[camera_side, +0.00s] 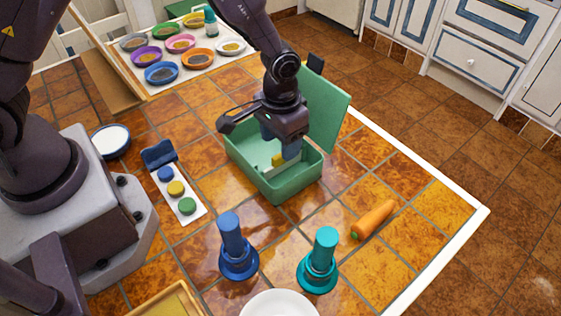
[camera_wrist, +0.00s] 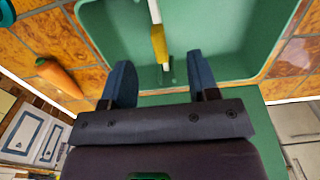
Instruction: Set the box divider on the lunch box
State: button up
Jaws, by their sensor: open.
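The green lunch box (camera_side: 287,188) stands on the tiled table with its lid (camera_side: 325,108) raised; its inside also shows in the wrist view (camera_wrist: 215,30). The box divider, a thin white strip with a yellow grip (camera_wrist: 159,45), is inside the box and runs across its interior. Its yellow grip also shows in the side view (camera_side: 277,160). My gripper (camera_side: 280,145) is open over the box, fingers pointing down. In the wrist view its two blue fingers (camera_wrist: 160,68) are apart, one to each side of the divider's line, and hold nothing. Whether the divider is fully seated is unclear.
A carrot (camera_side: 373,219) lies right of the box. A blue stamp-like piece (camera_side: 233,248) and a teal one (camera_side: 320,262) stand in front, near a white plate (camera_side: 279,304). A white strip with coloured knobs (camera_side: 177,190) lies left. Several coloured bowls stand behind.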

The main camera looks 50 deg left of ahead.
notch_tip(320, 180, up, 11)
jog(key=s+a+r+t, duration=0.2)
jog(key=s+a+r, duration=0.3)
jog(key=s+r, duration=0.3)
jog(key=s+a+r+t, duration=0.3)
jog(key=s+a+r, duration=0.2)
jog(key=s+r, duration=0.3)
jog(key=shift+s+r+t, duration=0.3)
jog(key=shift+s, duration=0.35)
